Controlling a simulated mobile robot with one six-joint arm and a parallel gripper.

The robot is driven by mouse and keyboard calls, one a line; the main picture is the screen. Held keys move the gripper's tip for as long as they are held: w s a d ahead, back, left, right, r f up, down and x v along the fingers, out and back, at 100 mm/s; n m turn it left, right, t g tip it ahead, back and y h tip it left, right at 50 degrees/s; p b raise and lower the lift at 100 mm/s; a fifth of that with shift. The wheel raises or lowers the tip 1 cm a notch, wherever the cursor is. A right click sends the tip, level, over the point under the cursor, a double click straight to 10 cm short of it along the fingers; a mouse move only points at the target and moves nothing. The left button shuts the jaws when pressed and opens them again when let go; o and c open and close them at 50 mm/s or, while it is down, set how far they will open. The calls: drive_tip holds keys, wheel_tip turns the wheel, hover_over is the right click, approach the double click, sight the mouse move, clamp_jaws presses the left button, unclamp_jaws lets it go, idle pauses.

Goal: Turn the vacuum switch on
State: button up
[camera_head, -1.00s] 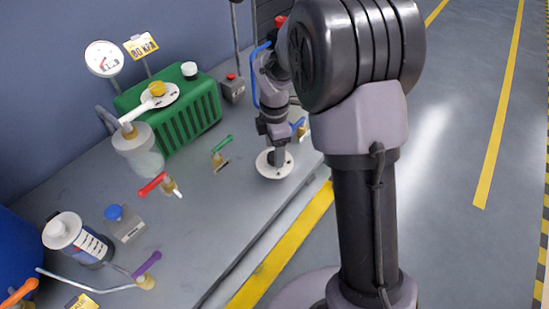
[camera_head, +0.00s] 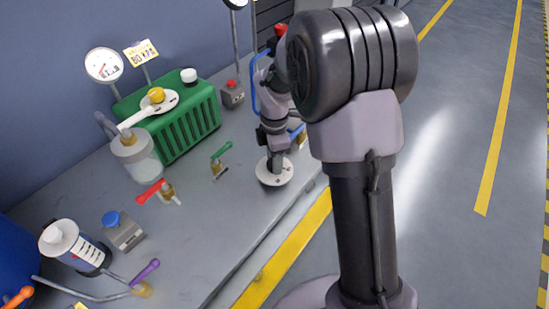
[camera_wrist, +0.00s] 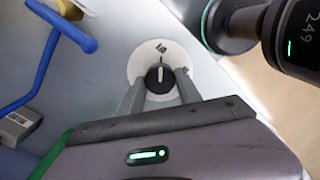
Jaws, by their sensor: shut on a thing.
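A black rotary knob (camera_wrist: 160,77) with a white line on it sits on a round white plate (camera_head: 287,175); I take it for the vacuum switch. The plate also shows in the wrist view (camera_wrist: 140,62). It is near the bench's right front edge. My gripper (camera_head: 274,168) points straight down over the plate and hides the knob in the head view. In the wrist view my gripper (camera_wrist: 159,84) has one finger on each side of the knob and is shut on it. The white line points toward a small mark on the plate.
A blue lever (camera_head: 298,132) stands just right of my gripper. A green lever (camera_head: 221,151) and a red lever (camera_head: 150,192) are to the left. A green pump (camera_head: 185,130) is behind them. A red-button box (camera_head: 232,94) stands farther back. Bare bench lies left of the plate.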

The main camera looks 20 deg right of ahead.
drive_tip(key=shift+r, duration=0.1)
drive_tip(key=m+p, duration=0.1)
drive_tip(key=m, duration=0.2)
drive_tip(key=shift+p, duration=0.4)
drive_tip(key=m+p, duration=0.1)
drive_tip(key=m, duration=0.7)
drive_tip(key=shift+p, duration=0.4)
drive_tip(key=shift+m, duration=2.2)
drive_tip(key=o, duration=1.4)
drive_tip(key=shift+c, duration=0.2)
